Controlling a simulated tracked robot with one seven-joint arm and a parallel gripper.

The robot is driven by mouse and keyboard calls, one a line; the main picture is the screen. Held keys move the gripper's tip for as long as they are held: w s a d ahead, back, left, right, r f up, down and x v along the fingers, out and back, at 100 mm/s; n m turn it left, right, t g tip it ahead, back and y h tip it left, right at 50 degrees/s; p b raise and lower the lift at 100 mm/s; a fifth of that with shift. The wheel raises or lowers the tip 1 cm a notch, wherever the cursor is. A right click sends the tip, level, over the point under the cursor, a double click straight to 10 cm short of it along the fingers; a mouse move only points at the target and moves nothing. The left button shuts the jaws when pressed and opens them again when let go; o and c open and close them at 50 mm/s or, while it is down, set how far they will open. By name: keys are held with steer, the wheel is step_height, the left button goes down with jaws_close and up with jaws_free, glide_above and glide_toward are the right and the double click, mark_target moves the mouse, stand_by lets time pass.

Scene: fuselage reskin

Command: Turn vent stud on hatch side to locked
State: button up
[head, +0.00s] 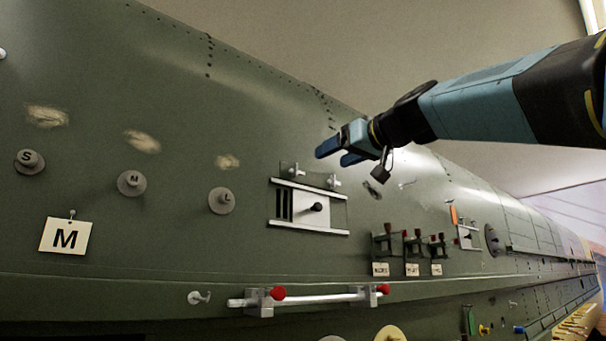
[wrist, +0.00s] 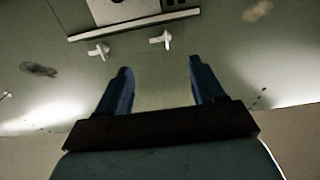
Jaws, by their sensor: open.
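The vent panel (head: 334,222) is a pale framed plate with dark slots and a black knob on the green fuselage; its edge also shows at the top of the wrist view (wrist: 120,29). Two small white winged studs sit along its upper edge, a left stud (head: 294,170) and a right stud (head: 335,182). The wrist view is turned over, so the left stud shows at right (wrist: 161,40) and the right stud at left (wrist: 98,50). I cannot read a lock mark on either. My gripper (head: 335,153) is open and empty, above and apart from the studs, its fingers (wrist: 160,68) pointing toward the panel.
Round knobs marked S, M and L (head: 222,201) and an M card (head: 66,236) are at left. A white rail with red knobs (head: 325,298) runs below. Small black brackets with tags (head: 412,250) and a round dark hatch-like disc (head: 492,240) are at right.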

mark_target(304, 172)
steer(key=x, duration=1.2)
steer(key=shift+c, duration=0.2)
steer(key=shift+f, duration=0.1)
steer(key=c, duration=1)
steer(key=shift+f+m, duration=0.1)
steer(key=shift+m, duration=0.7)
steer(key=o, duration=1)
steer(key=shift+s, duration=0.1)
steer(key=shift+o, duration=0.2)
steer(key=v, duration=1.3)
steer(key=shift+s+d, duration=0.2)
steer(key=shift+s, duration=0.1)
